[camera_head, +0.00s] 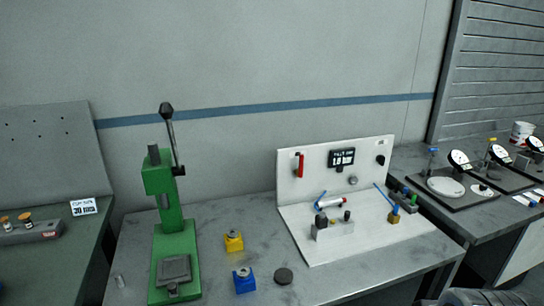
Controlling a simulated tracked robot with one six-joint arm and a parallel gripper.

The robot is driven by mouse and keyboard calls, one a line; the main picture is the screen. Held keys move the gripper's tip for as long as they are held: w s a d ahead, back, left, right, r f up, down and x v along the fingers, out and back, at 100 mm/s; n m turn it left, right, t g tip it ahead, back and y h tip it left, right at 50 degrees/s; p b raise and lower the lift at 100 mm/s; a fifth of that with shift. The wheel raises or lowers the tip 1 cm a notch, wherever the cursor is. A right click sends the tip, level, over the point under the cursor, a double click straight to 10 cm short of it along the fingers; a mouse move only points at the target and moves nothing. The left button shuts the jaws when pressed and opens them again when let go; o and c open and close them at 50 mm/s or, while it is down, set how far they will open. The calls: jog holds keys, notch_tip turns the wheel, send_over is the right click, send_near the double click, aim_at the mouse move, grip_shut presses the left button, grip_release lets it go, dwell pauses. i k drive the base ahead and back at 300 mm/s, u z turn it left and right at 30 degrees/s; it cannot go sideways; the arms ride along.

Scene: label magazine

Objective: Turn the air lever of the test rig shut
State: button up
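The test rig is a white L-shaped stand (318,245) with an upright back panel, on a grey bench. A red lever (300,166) stands upright on the left of the panel. A dark display (342,157) with white digits, a round gauge or knob (353,181) and a black knob (380,160) are also on the panel. A blue lever (384,194) slants beside a small brass block (394,217) at the right of the base. No label shows which lever is for air. My gripper is not in view.
A green hand press (176,240) with a raised dark handle stands left of the rig. A yellow block (234,241), a blue block (244,280) and a dark disc (284,276) lie between them. Dial gauges (459,160) stand on the right bench.

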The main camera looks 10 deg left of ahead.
aim_at(298, 172)
jog(key=u, duration=0.35)
jog(key=i, duration=0.55)
jog(key=u, duration=0.75)
jog(key=i, duration=0.45)
jog(key=u, duration=0.3)
